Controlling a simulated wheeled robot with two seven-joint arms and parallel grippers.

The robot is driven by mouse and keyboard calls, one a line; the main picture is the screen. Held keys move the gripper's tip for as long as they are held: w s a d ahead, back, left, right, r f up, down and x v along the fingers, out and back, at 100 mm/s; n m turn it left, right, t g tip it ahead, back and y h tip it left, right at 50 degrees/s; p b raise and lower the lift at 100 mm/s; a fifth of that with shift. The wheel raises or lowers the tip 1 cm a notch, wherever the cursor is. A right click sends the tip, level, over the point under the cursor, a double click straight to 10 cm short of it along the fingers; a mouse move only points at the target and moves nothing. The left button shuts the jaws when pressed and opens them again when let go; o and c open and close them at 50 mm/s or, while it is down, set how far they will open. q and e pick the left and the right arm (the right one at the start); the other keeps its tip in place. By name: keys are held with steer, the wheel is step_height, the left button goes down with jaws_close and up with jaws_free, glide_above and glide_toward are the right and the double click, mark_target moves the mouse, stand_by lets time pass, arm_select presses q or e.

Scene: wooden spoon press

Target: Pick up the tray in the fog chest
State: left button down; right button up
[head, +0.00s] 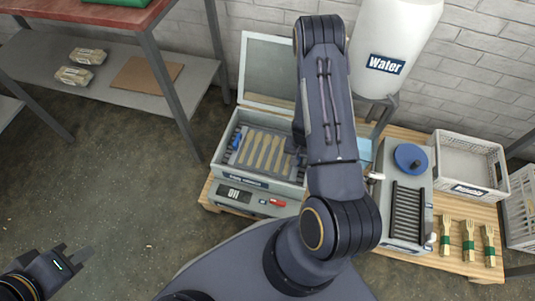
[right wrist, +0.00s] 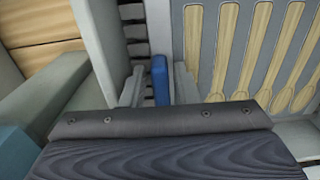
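The fog chest (head: 256,186) is a grey box standing with its lid (head: 270,68) raised. Inside it lies a grey tray (right wrist: 222,62) holding several wooden spoons in a row. A blue handle (head: 236,138) shows at the tray's left end in the head view. Another blue handle (right wrist: 160,80) shows in the right wrist view. My right gripper (right wrist: 160,88) is down at this handle, one finger on each side, with narrow gaps visible. My right arm hides the chest's right part in the head view. My left gripper (head: 80,256) is low at the far left, away from the chest; its finger gap is unclear.
A press with a blue knob (head: 410,158), a white crate (head: 470,165) and bundled wooden forks (head: 467,240) stand right of the chest. A white water tank (head: 393,40) is behind. A red-topped bench (head: 90,12) is at upper left. The floor at left is clear.

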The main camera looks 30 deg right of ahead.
steer(key=shift+f, duration=0.1)
steer(key=shift+c, duration=0.2)
jaws_close()
